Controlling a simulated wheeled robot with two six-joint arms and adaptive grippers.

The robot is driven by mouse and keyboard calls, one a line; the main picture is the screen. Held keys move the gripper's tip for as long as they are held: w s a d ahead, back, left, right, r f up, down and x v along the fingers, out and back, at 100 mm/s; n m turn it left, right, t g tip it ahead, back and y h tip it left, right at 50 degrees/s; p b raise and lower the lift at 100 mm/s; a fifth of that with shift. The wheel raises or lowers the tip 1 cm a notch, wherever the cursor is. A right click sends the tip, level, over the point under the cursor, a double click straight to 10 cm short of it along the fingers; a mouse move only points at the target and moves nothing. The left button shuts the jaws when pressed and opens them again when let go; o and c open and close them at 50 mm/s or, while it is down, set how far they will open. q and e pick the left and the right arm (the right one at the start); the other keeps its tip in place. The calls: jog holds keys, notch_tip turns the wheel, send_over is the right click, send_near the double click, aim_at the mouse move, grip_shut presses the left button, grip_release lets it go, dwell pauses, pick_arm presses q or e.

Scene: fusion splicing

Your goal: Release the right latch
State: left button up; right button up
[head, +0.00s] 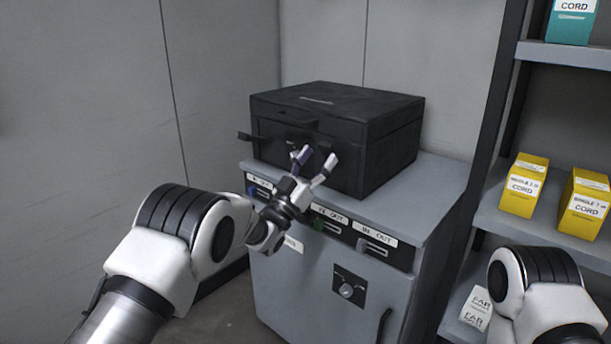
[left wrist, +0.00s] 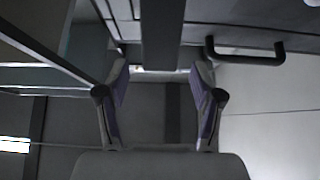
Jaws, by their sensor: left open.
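A black case (head: 345,110) sits with its lid closed on a grey cabinet. One latch (head: 244,137) juts out from the left of its front face. The right latch is mostly hidden behind my left gripper (head: 315,160) in the head view. That gripper is open in front of the right part of the case front. In the left wrist view my gripper (left wrist: 161,72) has its fingers spread on either side of a dark bar (left wrist: 162,45), which looks like the right latch. I cannot tell whether the fingers touch it. My right gripper is out of view.
The case's handle (left wrist: 250,58) shows right of the fingers in the left wrist view. The grey cabinet (head: 325,285) has labelled sliders and a knob (head: 347,290) on its front. Shelves with yellow boxes (head: 523,186) stand at right. My right arm is at lower right.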

pick_arm(q)
jog(key=v, duration=1)
